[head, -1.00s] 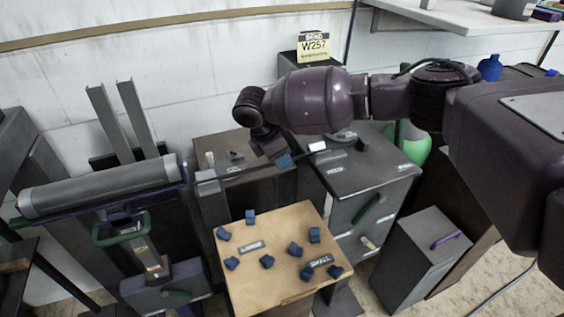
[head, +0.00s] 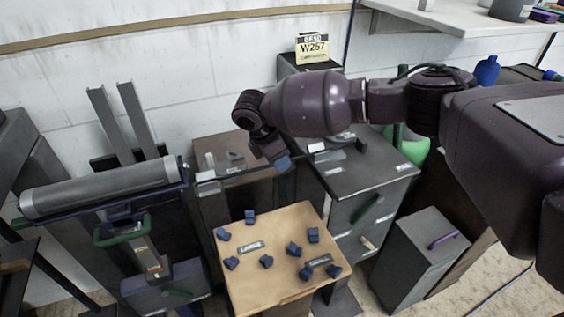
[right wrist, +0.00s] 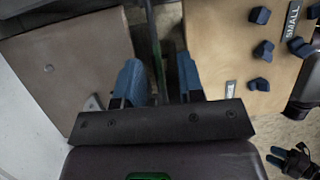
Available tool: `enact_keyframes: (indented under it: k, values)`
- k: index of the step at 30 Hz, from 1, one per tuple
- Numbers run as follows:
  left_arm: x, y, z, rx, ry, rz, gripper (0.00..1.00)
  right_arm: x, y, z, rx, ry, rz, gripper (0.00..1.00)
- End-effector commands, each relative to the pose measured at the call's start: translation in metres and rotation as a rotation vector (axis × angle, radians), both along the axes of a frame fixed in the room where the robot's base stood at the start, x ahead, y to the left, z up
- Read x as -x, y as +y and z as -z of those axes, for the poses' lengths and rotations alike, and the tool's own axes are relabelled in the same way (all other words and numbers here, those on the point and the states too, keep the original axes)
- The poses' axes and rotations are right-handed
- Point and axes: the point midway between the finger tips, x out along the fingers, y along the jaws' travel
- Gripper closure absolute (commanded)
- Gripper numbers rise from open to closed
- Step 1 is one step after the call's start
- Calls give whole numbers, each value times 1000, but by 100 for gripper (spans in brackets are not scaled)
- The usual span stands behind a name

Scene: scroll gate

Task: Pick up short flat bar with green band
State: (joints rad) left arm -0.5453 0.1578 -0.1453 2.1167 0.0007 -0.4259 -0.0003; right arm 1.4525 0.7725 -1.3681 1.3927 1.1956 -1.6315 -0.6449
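A thin dark flat bar (head: 232,172) spans from the brown cabinet at left towards the grey cabinet in the head view. In the right wrist view the bar (right wrist: 151,22) runs up and down the picture, with a green part (right wrist: 157,62) between my fingers. My right gripper (head: 283,163) is at the bar in the head view. In the right wrist view its two blue fingers (right wrist: 160,80) are apart, one on each side of the bar, with gaps showing. I cannot tell the depth between fingers and bar.
A wooden-topped stand (head: 265,285) holds several small blue blocks and two labels. A brown cabinet (head: 215,148) and a grey cabinet (head: 375,180) flank the bar. A grey roller (head: 100,188) stands at left. A low grey cabinet (head: 425,235) stands at right.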

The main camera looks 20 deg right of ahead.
Motion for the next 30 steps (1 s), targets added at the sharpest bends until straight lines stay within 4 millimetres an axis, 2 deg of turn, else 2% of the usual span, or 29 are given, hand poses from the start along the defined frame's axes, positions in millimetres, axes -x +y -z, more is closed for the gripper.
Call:
enact_keyframes:
  k: [2, 6, 9, 20, 26, 30]
  values:
    - [-1, 1, -1, -2, -2, 3, 57, 0, 0, 0, 0, 0, 0, 66]
    - [-4, 0, -3, -2, -10, 6, 57, 0, 0, 0, 0, 1, 0, 88]
    - [-7, -1, -5, -1, -17, 6, 57, 0, 0, 0, 0, 1, 0, 100]
    - [-11, -5, -7, 9, -27, 0, 57, 0, 0, 0, 0, 0, 0, 100]
    - [-6, -5, 2, 11, -9, -4, 57, -1, 0, -4, 0, 1, -1, 100]
    - [-6, -3, -7, 10, -16, -7, 57, -1, 0, -39, -1, -9, 2, 100]
